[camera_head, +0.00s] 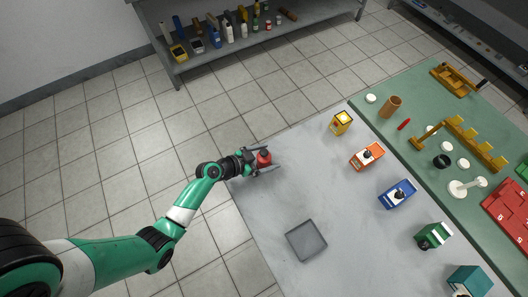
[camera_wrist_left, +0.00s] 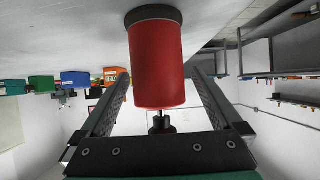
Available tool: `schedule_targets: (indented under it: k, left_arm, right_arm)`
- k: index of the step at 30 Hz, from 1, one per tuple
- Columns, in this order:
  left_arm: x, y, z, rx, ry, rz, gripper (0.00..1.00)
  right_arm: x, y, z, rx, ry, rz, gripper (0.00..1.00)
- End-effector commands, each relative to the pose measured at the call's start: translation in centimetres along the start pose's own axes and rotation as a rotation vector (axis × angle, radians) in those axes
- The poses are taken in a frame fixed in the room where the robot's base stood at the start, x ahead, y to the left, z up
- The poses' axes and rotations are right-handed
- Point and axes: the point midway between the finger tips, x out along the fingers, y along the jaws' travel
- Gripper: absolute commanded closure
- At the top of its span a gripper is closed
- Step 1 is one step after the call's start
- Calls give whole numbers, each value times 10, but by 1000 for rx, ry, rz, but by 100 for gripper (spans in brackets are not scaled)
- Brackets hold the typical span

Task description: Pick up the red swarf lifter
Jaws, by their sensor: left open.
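The red swarf lifter (camera_head: 264,157) is a red cylinder with a dark base ring, at the left corner of the grey table. In the left wrist view the red swarf lifter (camera_wrist_left: 157,62) fills the upper middle, with a thin dark stem below it. My left gripper (camera_head: 267,159) is open, with one finger on each side of the lifter. In the left wrist view its fingers (camera_wrist_left: 158,100) stand apart, with a visible gap beside the cylinder. My right gripper is not in view.
A grey tray (camera_head: 306,241) lies on the grey table (camera_head: 262,215). Yellow (camera_head: 341,122), orange (camera_head: 367,156), blue (camera_head: 397,194) and green (camera_head: 433,236) boxes stand in a row to the right. A green mat with several tools lies beyond. The table around the lifter is clear.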

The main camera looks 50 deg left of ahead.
Motion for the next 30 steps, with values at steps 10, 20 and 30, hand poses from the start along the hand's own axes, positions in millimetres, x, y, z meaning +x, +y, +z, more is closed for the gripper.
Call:
schedule_targets:
  k: [10, 20, 30]
  left_arm:
    - [16, 0, 0, 0, 0, -1, 1]
    - [16, 0, 0, 0, 0, 0, 60]
    - [15, 0, -1, 0, 1, 0, 100]
  right_arm:
    - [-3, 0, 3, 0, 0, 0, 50]
    - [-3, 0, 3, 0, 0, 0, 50]
    - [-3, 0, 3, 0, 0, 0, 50]
